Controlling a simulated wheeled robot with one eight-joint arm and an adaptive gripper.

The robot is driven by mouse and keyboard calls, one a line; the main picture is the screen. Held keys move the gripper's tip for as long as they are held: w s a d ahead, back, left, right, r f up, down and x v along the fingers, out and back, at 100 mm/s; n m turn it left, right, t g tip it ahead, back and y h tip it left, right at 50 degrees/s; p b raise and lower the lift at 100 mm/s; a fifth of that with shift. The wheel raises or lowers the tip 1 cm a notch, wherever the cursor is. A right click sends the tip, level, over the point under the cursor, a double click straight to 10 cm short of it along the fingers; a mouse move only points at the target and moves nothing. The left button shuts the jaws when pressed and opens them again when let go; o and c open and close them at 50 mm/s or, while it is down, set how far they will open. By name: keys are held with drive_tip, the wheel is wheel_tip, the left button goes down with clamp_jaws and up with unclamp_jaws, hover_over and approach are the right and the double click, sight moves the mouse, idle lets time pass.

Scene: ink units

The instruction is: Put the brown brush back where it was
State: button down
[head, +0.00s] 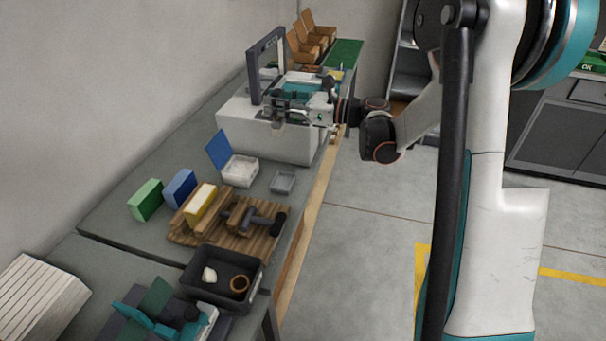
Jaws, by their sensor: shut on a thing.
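My gripper (326,112) is at the right front of a white machine (262,130) with a dark upright frame. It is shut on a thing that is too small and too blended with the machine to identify. A wooden slatted rack (188,236) lies on the near part of the bench. It bears a yellow block (201,203), brown pieces and a dark T-shaped tool (262,219) with a black grip. I cannot tell which thing, if any of these, is the brown brush.
A dark bin (188,280) with a pale lump and a brown ring stands in front of the rack. A small grey tray (283,182), a white box with a blue lid (240,169), and green (146,200) and blue (180,188) blocks stand nearby. The floor right of the bench is clear.

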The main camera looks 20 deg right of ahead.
wheel_tip(320, 180, down, 20)
drive_tip(key=b, duration=0.7)
drive_tip(key=shift+d, duration=0.15)
drive_tip(key=shift+r, duration=0.1)
drive_tip(key=c, duration=1.3)
unclamp_jaws()
drive_tip(key=shift+d, duration=0.15)
drive_tip(key=p+v, duration=0.3)
drive_tip(key=v, duration=0.8)
drive_tip(key=shift+s+d, duration=0.2)
drive_tip(key=shift+s, duration=0.1)
